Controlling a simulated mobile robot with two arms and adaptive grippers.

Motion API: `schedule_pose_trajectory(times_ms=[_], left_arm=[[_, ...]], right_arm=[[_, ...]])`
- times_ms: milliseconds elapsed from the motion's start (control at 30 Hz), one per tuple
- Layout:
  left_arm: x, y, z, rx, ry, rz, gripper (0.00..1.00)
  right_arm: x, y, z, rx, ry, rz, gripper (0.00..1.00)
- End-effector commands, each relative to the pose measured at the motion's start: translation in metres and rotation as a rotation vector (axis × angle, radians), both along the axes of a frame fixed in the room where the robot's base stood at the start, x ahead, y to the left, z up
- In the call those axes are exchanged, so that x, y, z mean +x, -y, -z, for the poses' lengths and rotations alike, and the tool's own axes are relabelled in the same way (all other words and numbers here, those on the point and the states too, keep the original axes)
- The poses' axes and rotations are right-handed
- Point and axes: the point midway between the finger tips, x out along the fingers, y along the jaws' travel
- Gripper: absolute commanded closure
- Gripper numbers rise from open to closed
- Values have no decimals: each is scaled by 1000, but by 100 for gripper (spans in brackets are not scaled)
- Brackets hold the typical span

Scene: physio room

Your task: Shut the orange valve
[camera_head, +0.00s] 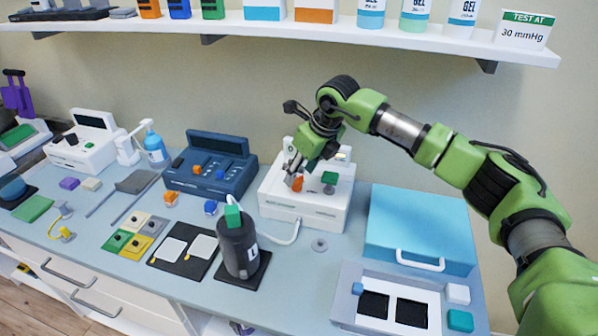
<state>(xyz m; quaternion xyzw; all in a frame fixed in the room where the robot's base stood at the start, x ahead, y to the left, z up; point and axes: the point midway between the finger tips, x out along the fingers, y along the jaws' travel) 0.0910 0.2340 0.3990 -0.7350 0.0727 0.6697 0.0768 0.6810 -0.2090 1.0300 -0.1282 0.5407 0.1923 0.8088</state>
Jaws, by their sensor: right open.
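The orange valve (297,184) is a small knob on top of a white device (290,213) at the middle of the counter. My right gripper (291,177) comes down over the left part of this device, with its fingertips at the orange valve and partly covering it. The gripper is open. I cannot tell whether the fingers touch the valve. A green knob (329,178) stands on the same device, to the right of the orange one. My left gripper does not show.
A dark blue device (213,178) stands left of the white one. A dark grey cylinder (237,247) labelled L stands in front, with a hose to the white device. A light blue case (420,222) lies to the right. A shelf (340,33) hangs above.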

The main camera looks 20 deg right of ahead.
Motion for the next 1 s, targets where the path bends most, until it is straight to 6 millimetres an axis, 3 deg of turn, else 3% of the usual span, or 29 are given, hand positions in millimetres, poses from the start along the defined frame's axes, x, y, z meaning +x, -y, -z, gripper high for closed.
schedule_pose_trajectory(times_ms=[200, 533, 700, 1000], left_arm=[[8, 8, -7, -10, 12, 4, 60], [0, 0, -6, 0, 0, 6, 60], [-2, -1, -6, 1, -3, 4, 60], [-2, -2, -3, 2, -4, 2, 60]], right_arm=[[7, -4, 19, 1, 0, 0, 56], [8, -4, 23, 0, 0, 1, 56], [8, -4, 23, 0, 0, 1, 94], [9, -3, 23, 1, 1, -23, 94]])
